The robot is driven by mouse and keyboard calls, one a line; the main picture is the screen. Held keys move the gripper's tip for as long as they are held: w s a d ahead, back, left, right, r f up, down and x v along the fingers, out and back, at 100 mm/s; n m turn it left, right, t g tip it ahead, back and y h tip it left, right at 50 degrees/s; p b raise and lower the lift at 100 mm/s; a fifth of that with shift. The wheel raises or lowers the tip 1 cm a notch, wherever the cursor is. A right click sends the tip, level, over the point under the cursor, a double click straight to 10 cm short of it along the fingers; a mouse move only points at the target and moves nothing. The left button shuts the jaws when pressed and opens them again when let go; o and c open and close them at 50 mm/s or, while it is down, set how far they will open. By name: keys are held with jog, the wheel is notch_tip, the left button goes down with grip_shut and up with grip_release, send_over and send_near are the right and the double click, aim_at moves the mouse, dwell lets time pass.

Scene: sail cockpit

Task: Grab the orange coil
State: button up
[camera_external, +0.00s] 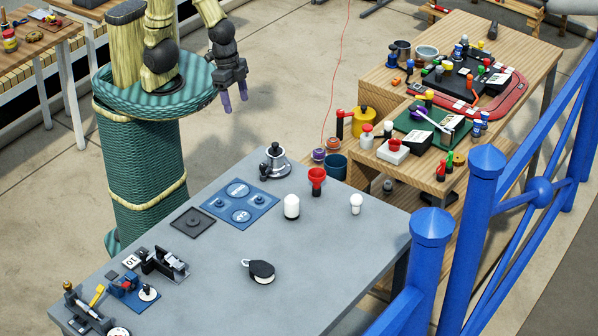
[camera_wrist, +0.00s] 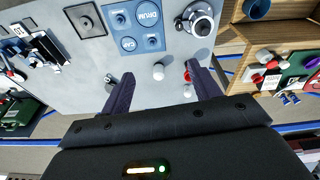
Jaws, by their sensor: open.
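A small orange-brown round thing (camera_external: 333,143) sits beside the wooden bench, behind the blue-grey cup; it looks like the orange coil, but is too small to be sure. A purple round thing (camera_external: 318,155) is just in front of it. My gripper (camera_external: 235,97) hangs in the air beside my column, well left of both, fingers down. In the wrist view my gripper (camera_wrist: 159,69) shows two dark purple fingers wide apart with nothing held between them. I cannot pick out the orange coil in the wrist view.
The blue-grey cup (camera_external: 333,167) and yellow drum (camera_external: 363,123) stand near the crowded wooden bench. Blue railings (camera_external: 470,210) border the right.

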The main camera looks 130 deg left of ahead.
jog(key=w+a+f+n+t+h+b, duration=0.1)
jog(key=a+f+n+t+h+b, duration=0.3)
jog(key=a+f+n+b, duration=1.55)
jog(key=s+a+f+n+t+y+b, duration=0.1)
jog(key=s+a+f+n, duration=0.4)
jog(key=a, duration=0.5)
jog(key=s+a+f+n+t+y+b, duration=0.1)
jog(key=s+a+f+n+t+y, duration=0.2)
jog(key=s+a+f+n, duration=0.3)
jog(key=s+a+f+n+t+y+b, duration=0.1)
jog(key=s+a+f+n+t+y, duration=0.1)
jog(key=s+a+f+n, duration=0.3)
jog(key=a+f+n+t, duration=0.1)
jog(key=a+f, duration=0.3)
jog(key=a, duration=0.5)
jog(key=shift+s+a+f+b, duration=0.2)
jog(key=shift+s+f+b, duration=0.05)
jog(key=shift+s+b, duration=0.15)
